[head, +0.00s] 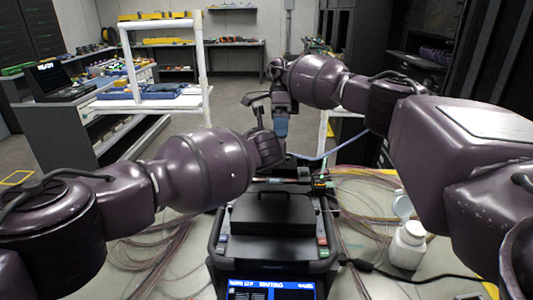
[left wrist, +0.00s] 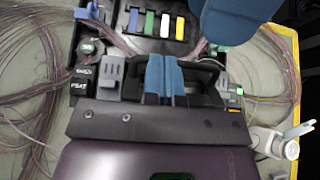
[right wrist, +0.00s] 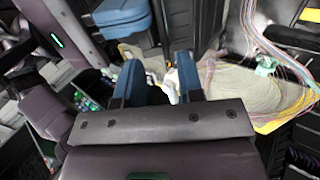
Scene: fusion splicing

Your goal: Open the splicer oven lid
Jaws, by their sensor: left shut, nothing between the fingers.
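The black splicer (head: 228,240) stands on the table in the middle of the head view, its screen lit at the front. The left wrist view looks down on its rear part, with a button marked HEAT beside a dark oven lid (left wrist: 208,76). The lid looks closed, but my fingers partly cover it. My left gripper (left wrist: 166,78) is shut and empty, its blue fingertips at or just above the lid; contact cannot be told. In the head view my left wrist hides these fingertips. My right gripper (head: 281,125) is raised beyond the splicer; its fingers (right wrist: 158,75) are apart and empty.
A white bottle (head: 408,243) stands right of the splicer. Loose fibers (head: 150,255) lie on the table on both sides. A tray with coloured pieces (left wrist: 135,42) lies beyond the lid. My right gripper hangs close to the left one. A white shelf frame (head: 203,75) stands behind.

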